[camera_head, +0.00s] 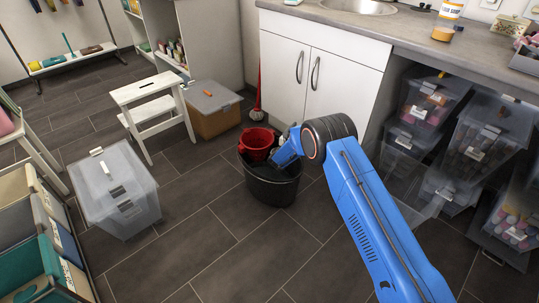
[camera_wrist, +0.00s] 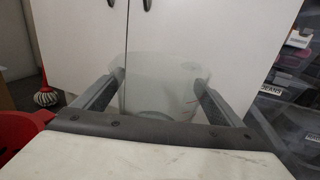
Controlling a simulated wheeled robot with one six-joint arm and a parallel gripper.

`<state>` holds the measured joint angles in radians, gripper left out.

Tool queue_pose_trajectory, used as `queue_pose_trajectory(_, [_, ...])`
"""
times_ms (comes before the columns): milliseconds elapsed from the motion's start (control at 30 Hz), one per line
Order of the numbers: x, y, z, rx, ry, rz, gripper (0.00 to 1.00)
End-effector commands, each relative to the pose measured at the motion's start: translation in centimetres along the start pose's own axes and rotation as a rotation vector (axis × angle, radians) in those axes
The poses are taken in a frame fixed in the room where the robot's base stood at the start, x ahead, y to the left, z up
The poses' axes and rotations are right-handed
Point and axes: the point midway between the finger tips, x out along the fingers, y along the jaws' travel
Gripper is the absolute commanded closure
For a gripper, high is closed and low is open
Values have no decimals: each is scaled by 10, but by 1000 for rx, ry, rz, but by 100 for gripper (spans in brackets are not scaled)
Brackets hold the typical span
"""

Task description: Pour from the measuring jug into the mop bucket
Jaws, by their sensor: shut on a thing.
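The mop bucket (camera_head: 270,187) is a dark tub with a red wringer (camera_head: 257,143) at its back left, standing on the floor in the head view. The measuring jug (camera_wrist: 160,88) is clear and pale with red marks on its right side. In the wrist view it stands upright between the two fingers of my gripper (camera_wrist: 152,98), which is shut on it. I cannot tell how full it is. In the head view my gripper (camera_head: 284,152) is over the right side of the bucket, and the arm hides most of the jug.
White cabinet doors (camera_head: 320,78) stand just behind the bucket. Stacked clear bins (camera_head: 440,130) are to the right under the counter. A red-handled brush (camera_head: 258,100), a lidded box (camera_head: 213,112) and a white step stool (camera_head: 150,105) stand left. The floor in front is clear.

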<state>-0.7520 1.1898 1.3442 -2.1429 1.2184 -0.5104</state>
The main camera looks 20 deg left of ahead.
Motion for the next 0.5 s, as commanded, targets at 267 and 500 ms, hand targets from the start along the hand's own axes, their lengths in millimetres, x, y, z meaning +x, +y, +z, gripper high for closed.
queue_pose_trajectory(267, [1, 1, 15, 1, -5, 0, 65])
queue_pose_trajectory(500, [1, 0, 37, 1, -5, 0, 65])
